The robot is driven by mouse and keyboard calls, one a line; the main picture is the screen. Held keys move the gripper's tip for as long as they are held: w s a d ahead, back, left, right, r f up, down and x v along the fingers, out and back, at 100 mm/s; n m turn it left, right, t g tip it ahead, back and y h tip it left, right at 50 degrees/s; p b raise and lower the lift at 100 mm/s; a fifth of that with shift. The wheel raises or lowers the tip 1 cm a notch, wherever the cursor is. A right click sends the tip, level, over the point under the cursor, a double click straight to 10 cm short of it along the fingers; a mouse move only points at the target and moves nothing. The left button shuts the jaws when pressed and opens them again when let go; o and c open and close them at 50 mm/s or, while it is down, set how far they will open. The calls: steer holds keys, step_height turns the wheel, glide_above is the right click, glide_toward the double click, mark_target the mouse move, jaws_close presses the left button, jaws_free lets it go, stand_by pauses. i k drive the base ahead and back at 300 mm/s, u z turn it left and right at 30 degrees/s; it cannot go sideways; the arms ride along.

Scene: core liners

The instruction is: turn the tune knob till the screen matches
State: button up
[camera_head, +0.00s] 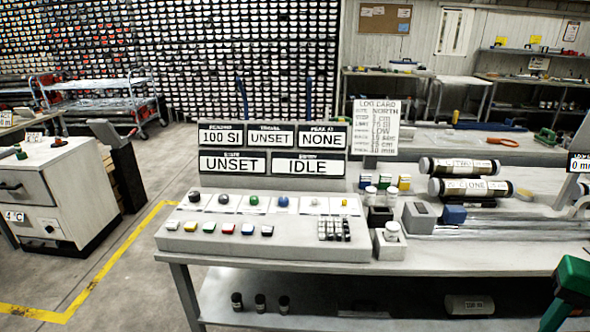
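A grey control console stands on the near bench. Its screen panel (272,151) reads "100 SI", "UNSET", "NONE" on top and "UNSET", "IDLE" below; the headings are small, one seeming to read "PEAK AT". Below is a row of knobs or caps: black (195,197), dark blue-grey (224,199), green (254,200), blue (283,202), white (315,203) and a small yellow one (345,203). Their labels are too small to read, so I cannot tell which is the tune knob. A log card (376,127) headed "LOG CARD" with "NORTH" stands right of the screen.
Coloured buttons (229,228) and a small keypad (334,230) line the console's front. A green object (574,281) fills the lower right corner.

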mark_target(283, 201)
steer(key=u, duration=0.75)
steer(key=i, duration=1.2)
steer(key=z, duration=0.65)
